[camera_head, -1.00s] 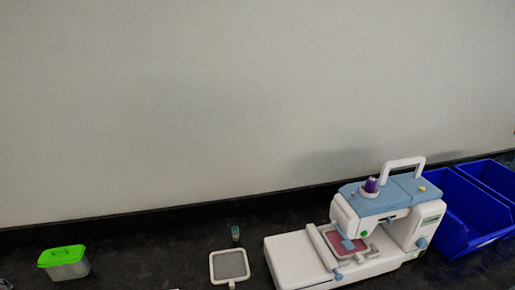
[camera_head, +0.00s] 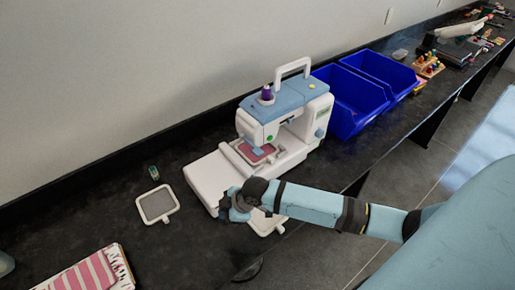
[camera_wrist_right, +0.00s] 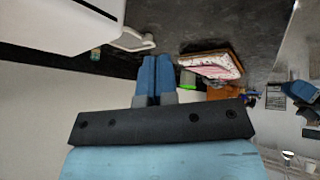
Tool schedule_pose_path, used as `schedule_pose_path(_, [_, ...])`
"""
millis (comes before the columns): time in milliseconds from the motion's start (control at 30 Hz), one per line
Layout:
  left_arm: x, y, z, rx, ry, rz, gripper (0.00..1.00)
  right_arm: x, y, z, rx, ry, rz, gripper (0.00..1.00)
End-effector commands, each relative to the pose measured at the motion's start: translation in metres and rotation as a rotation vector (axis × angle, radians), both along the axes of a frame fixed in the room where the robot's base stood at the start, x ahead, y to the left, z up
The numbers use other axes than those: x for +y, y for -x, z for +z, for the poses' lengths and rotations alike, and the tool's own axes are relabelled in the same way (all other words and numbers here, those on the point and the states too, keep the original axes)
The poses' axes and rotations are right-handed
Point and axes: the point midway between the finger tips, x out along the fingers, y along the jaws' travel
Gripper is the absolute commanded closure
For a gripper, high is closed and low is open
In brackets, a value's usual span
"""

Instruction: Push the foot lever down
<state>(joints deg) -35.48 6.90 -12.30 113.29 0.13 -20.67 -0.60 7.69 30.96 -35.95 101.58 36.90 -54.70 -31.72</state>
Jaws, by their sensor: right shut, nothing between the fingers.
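The white and light-blue sewing machine (camera_head: 228,172) stands on the black counter. Its blue presser-foot part (camera_head: 257,151) shows above a framed pink cloth (camera_head: 245,150) on the bed. I cannot clearly make out a separate foot lever. My right gripper (camera_head: 226,208) is in front of the machine's near left corner, below and left of the presser foot. In the right wrist view its two blue fingers (camera_wrist_right: 153,74) are together and empty, with the white machine body (camera_wrist_right: 50,22) at the upper left. My left gripper is not in view.
A grey hoop (camera_head: 157,204) lies left of the machine; another hoop (camera_head: 266,222) lies partly behind my right arm. Striped pink cloth (camera_head: 92,274) is at the lower left. Blue bins (camera_head: 347,123) stand right of the machine.

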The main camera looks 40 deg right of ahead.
Motion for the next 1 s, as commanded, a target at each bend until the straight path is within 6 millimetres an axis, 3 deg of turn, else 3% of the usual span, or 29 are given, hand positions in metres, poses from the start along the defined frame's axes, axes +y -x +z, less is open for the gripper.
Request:
schedule_pose_path(33, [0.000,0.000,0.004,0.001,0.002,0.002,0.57,-0.013,-0.015,0.013,0.008,0.047,0.041,1.00])
schedule_pose_path(300, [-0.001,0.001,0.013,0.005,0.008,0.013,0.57,-0.089,-0.065,0.071,0.117,0.267,0.252,1.00])
schedule_pose_path(600, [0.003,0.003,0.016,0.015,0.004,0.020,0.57,-0.175,-0.094,0.146,0.250,0.409,0.387,1.00])
schedule_pose_path(800, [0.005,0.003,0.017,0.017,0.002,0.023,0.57,-0.197,-0.098,0.168,0.287,0.432,0.419,1.00])
schedule_pose_path(1000, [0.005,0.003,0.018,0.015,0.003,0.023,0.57,-0.200,-0.098,0.170,0.294,0.433,0.423,1.00])
